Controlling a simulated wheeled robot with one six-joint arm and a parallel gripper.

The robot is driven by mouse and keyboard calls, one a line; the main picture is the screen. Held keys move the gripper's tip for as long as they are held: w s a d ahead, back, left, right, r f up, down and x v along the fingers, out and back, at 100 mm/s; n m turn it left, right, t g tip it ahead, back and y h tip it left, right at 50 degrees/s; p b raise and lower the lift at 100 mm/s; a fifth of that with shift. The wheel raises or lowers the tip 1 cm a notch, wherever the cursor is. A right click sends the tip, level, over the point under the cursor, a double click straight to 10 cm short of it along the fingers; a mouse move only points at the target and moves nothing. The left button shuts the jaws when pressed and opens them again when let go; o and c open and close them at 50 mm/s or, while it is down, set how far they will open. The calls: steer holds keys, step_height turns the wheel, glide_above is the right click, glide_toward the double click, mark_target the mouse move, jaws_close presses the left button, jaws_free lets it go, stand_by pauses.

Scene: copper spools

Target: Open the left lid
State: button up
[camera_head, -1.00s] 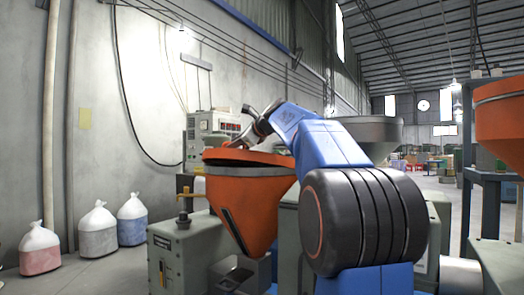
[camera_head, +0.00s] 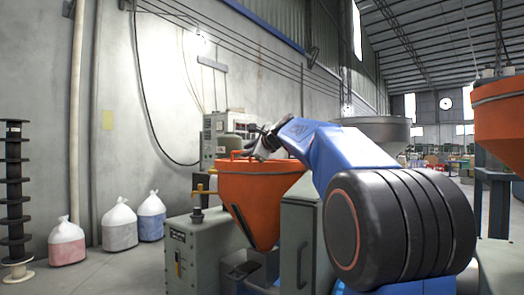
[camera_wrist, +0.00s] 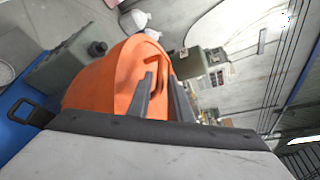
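The left hopper (camera_head: 262,205) is an orange cone left of my blue arm in the head view. Its orange lid (camera_head: 262,166) looks about level on the rim, and my gripper (camera_head: 256,150) is just above it. In the wrist view the lid (camera_wrist: 100,85) fills the middle left, with an orange handle (camera_wrist: 156,66) near the fingertips. My gripper (camera_wrist: 160,78) shows two grey fingers with a gap between them. It looks open, and I cannot tell whether the fingers touch the handle. The far side of the lid is partly hidden by my wrist in the head view.
A grey machine cabinet (camera_head: 190,250) stands below the hopper, with a control box (camera_head: 222,128) behind. A black spool stack (camera_head: 14,190) and several bags (camera_head: 118,228) stand by the left wall. Another orange hopper (camera_head: 500,115) is at the right. Floor (camera_head: 110,275) shows at lower left.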

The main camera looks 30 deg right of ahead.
steer(key=s+a+n, duration=0.1)
steer(key=s+a, duration=0.1)
steer(key=s, duration=1)
steer(key=shift+s+r+g, duration=0.15)
steer(key=shift+s+g, duration=0.1)
steer(key=shift+g, duration=0.05)
